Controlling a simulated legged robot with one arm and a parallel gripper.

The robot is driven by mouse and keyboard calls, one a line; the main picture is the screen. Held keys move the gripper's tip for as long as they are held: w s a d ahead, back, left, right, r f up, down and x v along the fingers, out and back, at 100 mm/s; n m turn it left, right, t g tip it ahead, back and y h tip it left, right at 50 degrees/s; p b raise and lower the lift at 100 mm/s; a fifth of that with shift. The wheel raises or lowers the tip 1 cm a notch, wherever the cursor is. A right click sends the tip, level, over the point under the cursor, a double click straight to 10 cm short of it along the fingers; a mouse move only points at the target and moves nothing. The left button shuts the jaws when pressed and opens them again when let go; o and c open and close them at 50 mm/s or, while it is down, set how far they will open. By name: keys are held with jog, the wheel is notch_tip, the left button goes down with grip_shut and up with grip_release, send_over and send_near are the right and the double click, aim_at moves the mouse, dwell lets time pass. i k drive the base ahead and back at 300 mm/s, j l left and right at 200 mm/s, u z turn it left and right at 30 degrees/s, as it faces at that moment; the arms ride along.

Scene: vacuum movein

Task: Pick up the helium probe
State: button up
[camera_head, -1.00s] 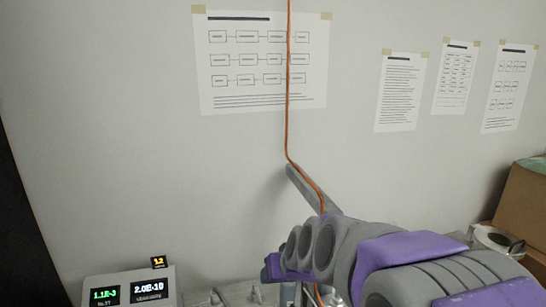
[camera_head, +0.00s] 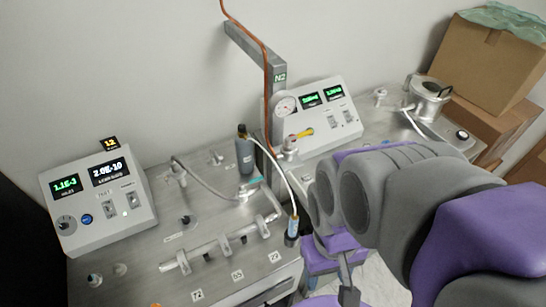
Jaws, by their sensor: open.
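A slim probe with a blue-and-white body and dark lower end (camera_head: 293,228) stands roughly upright at the bench's right front edge. It looks like the helium probe. A white hose arcs from its top back toward a dark grey bottle (camera_head: 245,155). My gripper (camera_head: 342,280) is partly in view at the bottom, right of and below the probe and apart from it. It is open, with nothing seen in it. My purple-and-grey arm hides part of it.
The metal bench (camera_head: 130,275) carries a left display box (camera_head: 98,198) and a pipe manifold (camera_head: 225,243). Behind, a grey post (camera_head: 273,85) carries an orange cable, beside a gauge box (camera_head: 318,112). Cardboard boxes (camera_head: 490,60) stand at the right.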

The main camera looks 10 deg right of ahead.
aim_at(293, 223)
jog(key=k+j+z, duration=0.15)
jog(key=k+j, duration=0.85)
jog(key=j, duration=0.15)
